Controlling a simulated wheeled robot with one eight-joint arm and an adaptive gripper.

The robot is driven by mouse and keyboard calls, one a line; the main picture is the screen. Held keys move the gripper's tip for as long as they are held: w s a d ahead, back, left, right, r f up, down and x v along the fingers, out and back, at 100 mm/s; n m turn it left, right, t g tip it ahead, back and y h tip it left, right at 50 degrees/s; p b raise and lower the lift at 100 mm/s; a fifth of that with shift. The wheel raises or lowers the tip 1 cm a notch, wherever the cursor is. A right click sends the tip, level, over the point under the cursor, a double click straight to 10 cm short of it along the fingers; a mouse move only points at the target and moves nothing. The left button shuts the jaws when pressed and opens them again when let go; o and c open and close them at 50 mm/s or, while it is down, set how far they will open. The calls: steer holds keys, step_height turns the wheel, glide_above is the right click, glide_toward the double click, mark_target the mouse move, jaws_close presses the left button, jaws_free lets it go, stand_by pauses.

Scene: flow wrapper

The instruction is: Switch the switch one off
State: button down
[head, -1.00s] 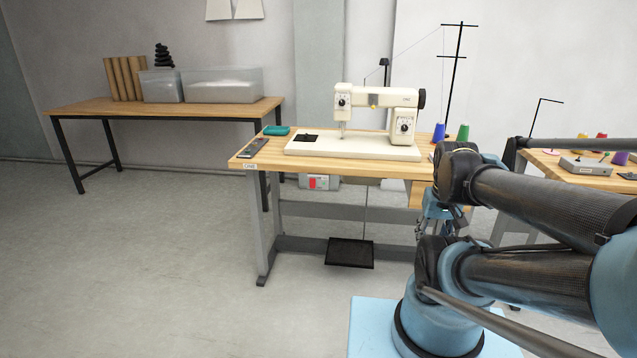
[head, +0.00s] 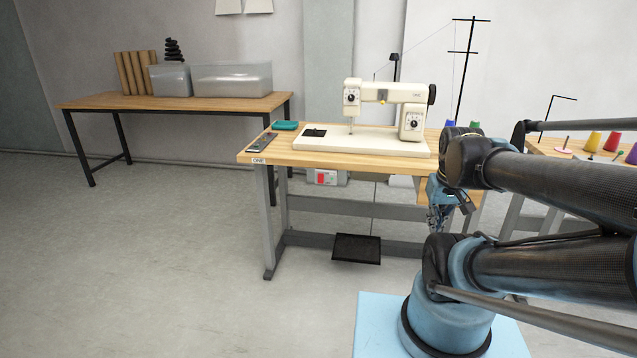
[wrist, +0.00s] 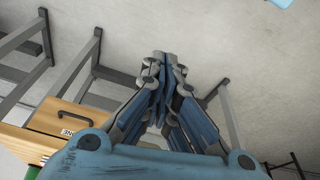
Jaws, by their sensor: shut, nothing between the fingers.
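A small grey box with a red switch part (head: 326,177) hangs under the front left of the sewing table (head: 280,158), whose edge carries a label reading "ONE". Its exact switch position is too small to tell. A cream sewing machine (head: 385,93) stands on this table. My gripper (head: 437,222) hangs in front of the table's right side, well right of the switch box and apart from it. In the wrist view my gripper (wrist: 165,62) has its fingers together with nothing between them. The switch box does not show in the wrist view.
A black foot pedal (head: 356,248) lies below the table. In the wrist view a wooden drawer (wrist: 58,118) and grey table legs are near my gripper. A second table (head: 545,147) with coloured spools stands at right. The floor at left is clear.

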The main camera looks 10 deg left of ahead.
steer(key=w+a+r+n+t+y, duration=0.3)
steer(key=w+a+n, duration=0.5)
steer(key=w+a, duration=0.8)
steer(key=w+a+f+n, duration=0.1)
steer(key=w+a+n, duration=0.2)
steer(key=a, duration=0.6)
steer(key=w+a+f+n+y, duration=0.1)
steer(key=w+a+n, duration=0.3)
steer(key=a, duration=0.5)
steer(key=shift+w+f, duration=0.15)
steer(key=shift+w, duration=1.05)
steer(key=shift+a, duration=0.1)
